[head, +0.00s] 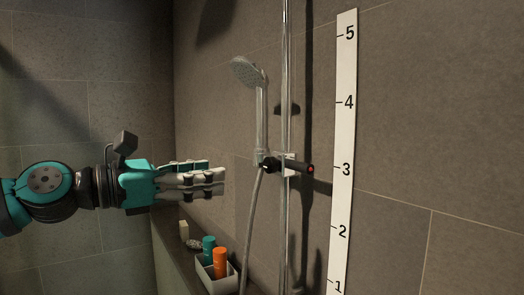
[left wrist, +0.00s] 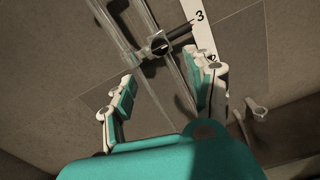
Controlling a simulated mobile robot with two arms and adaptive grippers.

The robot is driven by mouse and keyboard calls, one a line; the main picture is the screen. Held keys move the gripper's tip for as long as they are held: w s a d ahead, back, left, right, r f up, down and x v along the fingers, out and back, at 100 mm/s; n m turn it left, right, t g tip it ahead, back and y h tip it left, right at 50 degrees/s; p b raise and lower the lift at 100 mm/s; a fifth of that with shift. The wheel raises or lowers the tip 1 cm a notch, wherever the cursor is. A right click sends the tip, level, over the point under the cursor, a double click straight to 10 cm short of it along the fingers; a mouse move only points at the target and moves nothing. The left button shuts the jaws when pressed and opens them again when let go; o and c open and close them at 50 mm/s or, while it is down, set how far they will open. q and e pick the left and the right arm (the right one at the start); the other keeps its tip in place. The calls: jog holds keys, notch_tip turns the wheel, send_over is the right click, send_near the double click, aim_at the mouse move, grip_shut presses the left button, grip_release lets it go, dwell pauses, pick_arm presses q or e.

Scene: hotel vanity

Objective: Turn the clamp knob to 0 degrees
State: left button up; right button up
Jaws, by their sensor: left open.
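In the left wrist view the knob (left wrist: 179,32) lies beyond my fingers. The hand shower (head: 247,75) sits in the clamp's holder. My left gripper (head: 222,180) is to the left of the clamp, apart from it. Its fingers (left wrist: 163,90) are spread and empty in the left wrist view. My right gripper is not in view.
A white scale strip (head: 344,130) numbered 1 to 5 is on the tiled wall right of the rail. The shower hose (head: 250,220) hangs below the clamp. A ledge below holds a caddy (head: 217,274) with a teal bottle (head: 209,248) and an orange bottle (head: 220,262).

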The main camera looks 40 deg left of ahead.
aim_at(263, 166)
pick_arm(q)
jog(key=p+x, duration=0.5)
jog(key=x, duration=0.4)
jog(key=shift+w+d+r+p, duration=0.1)
jog(key=shift+w+d+p, duration=0.1)
jog(key=shift+p, duration=0.15)
jog(key=shift+p+x, duration=0.7)
jog(key=shift+x, duration=0.55)
jog(key=shift+a, duration=0.1)
grip_shut()
